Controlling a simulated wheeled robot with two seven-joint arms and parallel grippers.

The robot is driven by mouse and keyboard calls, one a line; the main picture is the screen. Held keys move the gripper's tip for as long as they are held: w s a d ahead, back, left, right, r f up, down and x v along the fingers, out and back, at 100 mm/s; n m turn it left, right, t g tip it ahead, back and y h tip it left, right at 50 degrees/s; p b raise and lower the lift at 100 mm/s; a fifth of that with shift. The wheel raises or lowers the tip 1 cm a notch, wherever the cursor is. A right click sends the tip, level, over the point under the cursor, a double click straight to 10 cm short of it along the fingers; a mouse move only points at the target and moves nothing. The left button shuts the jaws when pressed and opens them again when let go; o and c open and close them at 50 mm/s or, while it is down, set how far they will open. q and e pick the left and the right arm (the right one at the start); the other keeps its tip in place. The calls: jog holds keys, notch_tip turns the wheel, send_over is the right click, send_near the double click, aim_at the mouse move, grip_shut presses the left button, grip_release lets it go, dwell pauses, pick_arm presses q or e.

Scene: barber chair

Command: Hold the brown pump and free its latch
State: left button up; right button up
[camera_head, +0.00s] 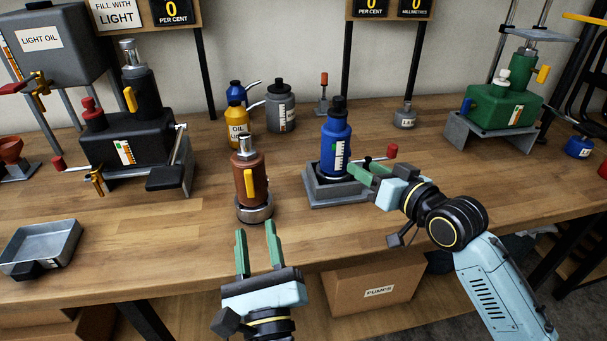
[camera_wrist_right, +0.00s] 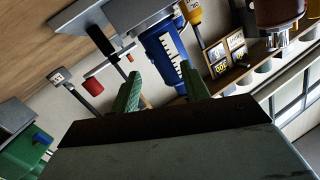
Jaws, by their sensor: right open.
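The brown pump (camera_head: 246,167) stands upright on a round grey base (camera_head: 254,208) on the workbench, with a yellow latch (camera_head: 248,186) on its front. Its top also shows at the upper right of the right wrist view (camera_wrist_right: 280,12). My left gripper (camera_head: 256,233) is open and empty in front of the brown pump, apart from it and pointing at it. My right gripper (camera_head: 364,172) is open at the right side of a blue pump (camera_head: 335,140). The blue pump also shows beyond its fingers in the right wrist view (camera_wrist_right: 162,55); contact cannot be told.
The blue pump sits in a grey stand (camera_head: 325,194) with a red-knobbed lever (camera_head: 391,151). A black jack (camera_head: 118,140) is at left, a grey tray (camera_head: 40,250) at front left, and a green jack (camera_head: 503,104) at back right. Bottles (camera_head: 237,120) stand behind the brown pump.

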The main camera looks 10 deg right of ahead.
aim_at(250, 149)
jog(key=s+a+r+n+g+y, duration=0.1)
jog(key=s+a+r+n+y, duration=0.15)
jog(key=a, duration=0.55)
jog(key=s+a+r+n+y, duration=0.2)
jog(key=s+a+r+n, duration=0.2)
jog(key=a, duration=0.3)
jog(key=x, duration=1.3)
jog(key=shift+a+f, duration=0.1)
jog(key=shift+a, duration=0.1)
grip_shut()
